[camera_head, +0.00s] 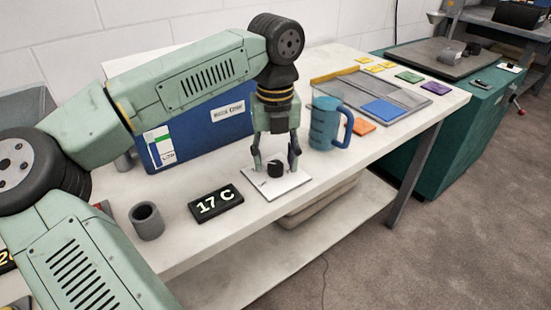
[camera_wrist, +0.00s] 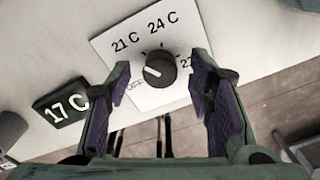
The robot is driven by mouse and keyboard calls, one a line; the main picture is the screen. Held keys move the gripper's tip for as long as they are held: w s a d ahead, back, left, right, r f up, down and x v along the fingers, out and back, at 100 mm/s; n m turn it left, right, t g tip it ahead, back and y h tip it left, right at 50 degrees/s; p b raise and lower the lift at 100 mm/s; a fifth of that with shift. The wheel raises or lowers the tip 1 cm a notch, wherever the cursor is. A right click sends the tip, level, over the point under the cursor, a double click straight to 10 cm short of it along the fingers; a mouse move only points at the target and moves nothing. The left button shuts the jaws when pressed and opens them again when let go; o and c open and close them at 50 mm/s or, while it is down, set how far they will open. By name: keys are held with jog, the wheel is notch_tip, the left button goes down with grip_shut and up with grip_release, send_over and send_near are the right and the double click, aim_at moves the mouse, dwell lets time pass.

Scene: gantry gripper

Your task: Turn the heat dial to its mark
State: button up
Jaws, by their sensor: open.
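The heat dial (camera_head: 275,170) is a black knob on a white square plate (camera_head: 292,184) lying on the bench. In the wrist view the dial (camera_wrist: 159,70) has a white pointer line aimed left, toward the OFF label. The plate (camera_wrist: 101,45) also shows 21 C, 24 C and a partly hidden 27 label, with tick marks around the knob. A black sign (camera_head: 216,202) reading 17 C lies to the left of the plate. My gripper (camera_head: 275,162) points down over the dial. Its fingers (camera_wrist: 162,88) are open, one on each side of the knob, with gaps visible.
A blue jug (camera_head: 324,124) stands close to the right of my gripper. A blue box (camera_head: 190,140) stands behind it. A grey cup (camera_head: 146,221) is left of the sign. A tray (camera_head: 408,97) with coloured tiles lies farther right.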

aim_at(276, 164)
notch_tip(276, 164, up, 11)
jog(key=shift+r, duration=0.2)
dwell(0.3)
